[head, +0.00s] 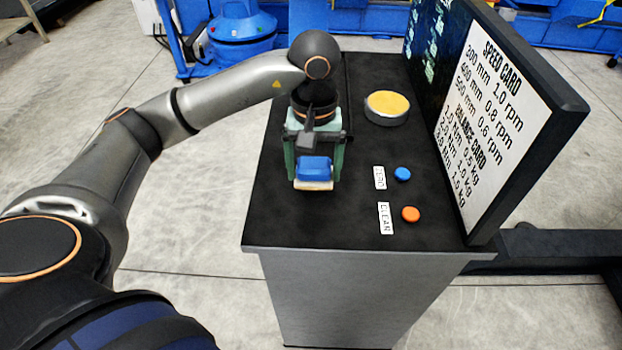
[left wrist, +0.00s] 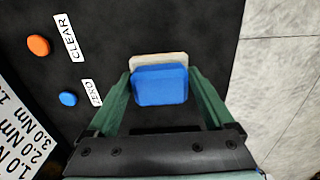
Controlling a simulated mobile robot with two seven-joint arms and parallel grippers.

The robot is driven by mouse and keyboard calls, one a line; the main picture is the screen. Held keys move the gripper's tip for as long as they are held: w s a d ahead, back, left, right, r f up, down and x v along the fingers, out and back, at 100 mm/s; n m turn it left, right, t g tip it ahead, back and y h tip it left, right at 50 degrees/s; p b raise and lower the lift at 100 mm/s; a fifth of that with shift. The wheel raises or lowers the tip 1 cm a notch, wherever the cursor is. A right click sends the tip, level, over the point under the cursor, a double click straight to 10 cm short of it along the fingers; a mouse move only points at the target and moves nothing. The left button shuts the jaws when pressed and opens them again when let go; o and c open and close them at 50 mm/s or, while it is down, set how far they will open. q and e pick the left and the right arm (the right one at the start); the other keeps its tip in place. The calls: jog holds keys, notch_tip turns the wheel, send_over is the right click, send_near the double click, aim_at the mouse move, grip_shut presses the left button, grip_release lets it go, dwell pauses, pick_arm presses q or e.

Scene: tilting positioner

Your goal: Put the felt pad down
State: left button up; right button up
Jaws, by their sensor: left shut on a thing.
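The felt pad has a blue block (head: 315,167) on a cream felt layer (head: 313,185), and sits between the green fingers of my left gripper (head: 316,176) in the head view. The gripper is shut on the blue block, over the left part of the black counter top (head: 285,220). In the left wrist view the blue block (left wrist: 160,86) shows between the fingers, with the cream felt edge (left wrist: 158,59) beyond it. I cannot tell whether the felt touches the counter. My right gripper is not in view.
A yellow-topped round disc (head: 387,106) stands behind and right of the gripper. A blue ZERO button (head: 402,174) and an orange CLEAR button (head: 411,214) are to the right. An upright card board (head: 490,110) lines the right edge. The counter's front left is bare.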

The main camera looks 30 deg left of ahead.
aim_at(311, 181)
pick_arm(q)
jog(key=f, duration=0.3)
jog(key=shift+a+f, duration=0.2)
jog(key=shift+a, duration=0.2)
jog(key=shift+w+f, duration=0.1)
jog(key=shift+f, duration=0.15)
jog(key=shift+f, duration=0.2)
jog(key=o, duration=0.9)
notch_tip(311, 181, up, 12)
jog(key=shift+r+p, duration=0.2)
jog(key=shift+p, duration=0.5)
